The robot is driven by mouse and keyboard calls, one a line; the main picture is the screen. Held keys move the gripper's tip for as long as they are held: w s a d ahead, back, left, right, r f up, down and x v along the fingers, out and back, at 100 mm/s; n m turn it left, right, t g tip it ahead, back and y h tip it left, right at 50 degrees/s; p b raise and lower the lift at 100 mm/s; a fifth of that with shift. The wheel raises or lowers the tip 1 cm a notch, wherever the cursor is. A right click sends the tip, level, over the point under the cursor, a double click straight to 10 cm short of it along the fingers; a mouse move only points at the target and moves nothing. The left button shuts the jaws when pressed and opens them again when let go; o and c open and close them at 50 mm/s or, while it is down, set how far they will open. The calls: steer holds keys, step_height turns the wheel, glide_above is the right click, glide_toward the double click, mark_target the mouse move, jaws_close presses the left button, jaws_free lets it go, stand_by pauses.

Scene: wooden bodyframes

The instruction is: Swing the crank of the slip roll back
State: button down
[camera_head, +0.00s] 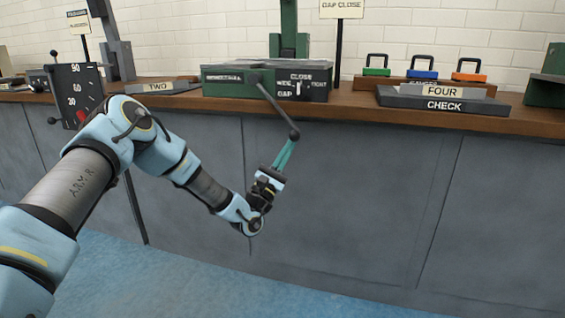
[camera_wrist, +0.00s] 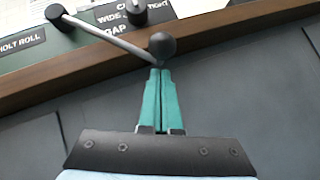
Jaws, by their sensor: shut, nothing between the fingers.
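The slip roll (camera_head: 225,88) is a dark green machine with labels on its front, on the wooden bench top. Its crank (camera_head: 275,104) is a grey rod running from a dark hub down and right to a black ball knob (camera_head: 294,135), which hangs past the bench edge. The crank (camera_wrist: 105,37) and knob (camera_wrist: 162,46) also show in the wrist view. My gripper (camera_head: 292,143) has its teal fingers shut and empty, pointing up at the knob. In the wrist view the fingertips (camera_wrist: 160,71) lie right below the knob; whether they touch it I cannot tell.
The wooden bench edge (camera_head: 350,101) and grey cabinet front (camera_head: 340,190) lie behind my gripper. A dark stand with a marked scale (camera_head: 75,85) is at the left. Padlock-like blocks (camera_head: 422,72) and a CHECK tray (camera_head: 490,106) sit at the right. Blue floor in front is clear.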

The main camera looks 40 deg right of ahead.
steer(key=shift+s+r, duration=0.2)
steer(key=shift+r, duration=0.15)
steer(key=shift+d, duration=0.1)
steer(key=shift+s+d+r, duration=0.35)
steer(key=shift+s+r, duration=0.15)
steer(key=shift+s, duration=0.05)
steer(key=shift+s+d+r, duration=0.3)
steer(key=shift+s+r, duration=0.2)
